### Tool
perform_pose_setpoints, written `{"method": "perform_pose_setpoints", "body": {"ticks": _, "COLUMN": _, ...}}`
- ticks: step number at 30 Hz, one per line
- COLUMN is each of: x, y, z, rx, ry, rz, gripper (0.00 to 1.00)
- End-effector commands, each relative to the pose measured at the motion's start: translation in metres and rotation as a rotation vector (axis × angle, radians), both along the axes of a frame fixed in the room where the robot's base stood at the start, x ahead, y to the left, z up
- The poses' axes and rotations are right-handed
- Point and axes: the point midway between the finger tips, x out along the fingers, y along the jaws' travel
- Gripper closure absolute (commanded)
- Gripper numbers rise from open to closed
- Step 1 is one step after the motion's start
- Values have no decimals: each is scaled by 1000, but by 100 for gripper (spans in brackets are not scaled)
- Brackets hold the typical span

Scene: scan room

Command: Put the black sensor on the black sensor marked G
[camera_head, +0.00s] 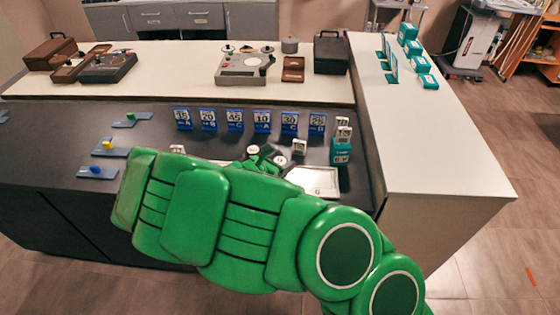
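My green arm crosses the front of the dark counter, and my gripper (268,158) is low over the counter, mostly hidden by the arm. Its fingers are too small and covered to show whether they are open or shut. Small white-and-black blocks are near it: one (299,147) just to its right and one (343,133) farther right. The latter is by a teal box (341,152) with a black-and-white label. I cannot tell which of these is a black sensor, and no letter G is readable.
Several blue number cards (235,120) stand in a row behind my gripper. A pale metal tray (316,181) lies to its right. Small blue plates with green, yellow and blue pieces (108,148) are at the left. A white counter (430,160) borders the right; teal boxes (424,82) stand on it.

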Motion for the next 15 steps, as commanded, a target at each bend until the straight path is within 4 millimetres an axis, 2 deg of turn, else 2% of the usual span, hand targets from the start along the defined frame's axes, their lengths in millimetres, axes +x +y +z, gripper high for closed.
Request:
{"method": "perform_pose_setpoints", "body": {"ticks": 3, "x": 0, "y": 0, "z": 0, "rx": 0, "ry": 0, "rz": 0, "gripper": 18}}
{"method": "perform_pose_setpoints", "body": {"ticks": 15, "x": -3, "y": 2, "z": 3, "rx": 0, "ry": 0, "rz": 1, "gripper": 18}}
